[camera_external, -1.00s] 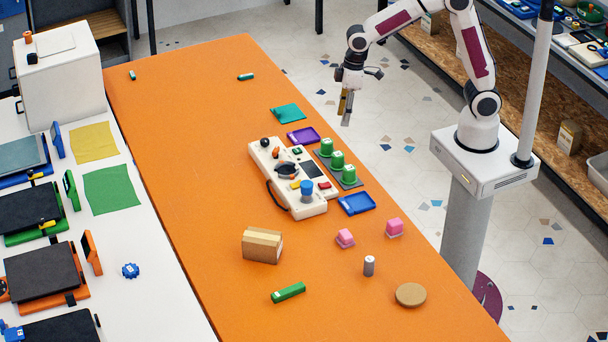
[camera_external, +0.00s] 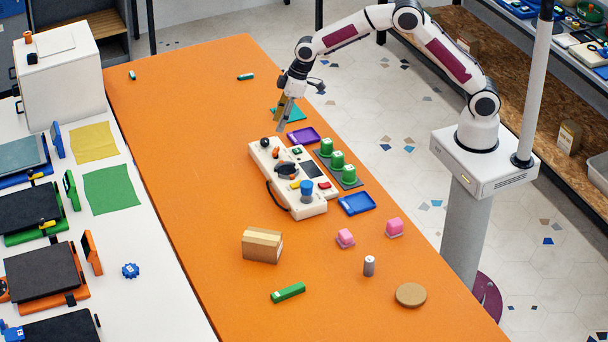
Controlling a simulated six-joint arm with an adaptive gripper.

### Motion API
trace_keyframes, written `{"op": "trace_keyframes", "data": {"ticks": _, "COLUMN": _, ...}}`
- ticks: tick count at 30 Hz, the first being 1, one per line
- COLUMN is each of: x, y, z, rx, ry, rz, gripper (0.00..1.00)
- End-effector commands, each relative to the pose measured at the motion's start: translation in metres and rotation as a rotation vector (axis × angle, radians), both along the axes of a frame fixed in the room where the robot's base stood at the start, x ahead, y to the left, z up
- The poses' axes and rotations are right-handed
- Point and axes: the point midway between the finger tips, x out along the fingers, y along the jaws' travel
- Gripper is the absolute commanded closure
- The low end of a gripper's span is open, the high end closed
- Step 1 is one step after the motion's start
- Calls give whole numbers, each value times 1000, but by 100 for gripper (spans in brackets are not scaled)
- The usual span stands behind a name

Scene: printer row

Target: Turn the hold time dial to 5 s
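A cream control box (camera_external: 310,209) lies on the orange table (camera_external: 190,130). On its top are a black dial (camera_external: 287,170), a blue knob (camera_external: 306,190), a black ball knob (camera_external: 265,142), an orange lever (camera_external: 276,150), and small yellow, red and green parts. I cannot read any labels or the dial's setting, so I cannot tell which control is the hold time dial. My gripper (camera_external: 282,116) hangs above the table just beyond the box's far end, fingers pointing down. The fingers look apart, with nothing seen between them. They partly cover a teal cloth (camera_external: 294,112).
A purple tray (camera_external: 303,136), green cylinders (camera_external: 336,160) on a dark base and a blue tray (camera_external: 357,203) stand close right of the box. A cardboard block (camera_external: 262,245) and pink blocks (camera_external: 394,227) lie nearer the camera. The table left of the box is clear.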

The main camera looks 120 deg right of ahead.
Motion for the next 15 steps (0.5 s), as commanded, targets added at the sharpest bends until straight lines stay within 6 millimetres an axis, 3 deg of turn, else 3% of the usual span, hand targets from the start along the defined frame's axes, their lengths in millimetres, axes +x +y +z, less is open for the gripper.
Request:
{"op": "trace_keyframes", "data": {"ticks": 3, "x": 13, "y": -6, "z": 12, "rx": -30, "ry": -37, "rz": 33, "gripper": 62}}
{"op": "trace_keyframes", "data": {"ticks": 15, "x": 13, "y": -6, "z": 11, "rx": -42, "ry": -37, "rz": 58, "gripper": 62}}
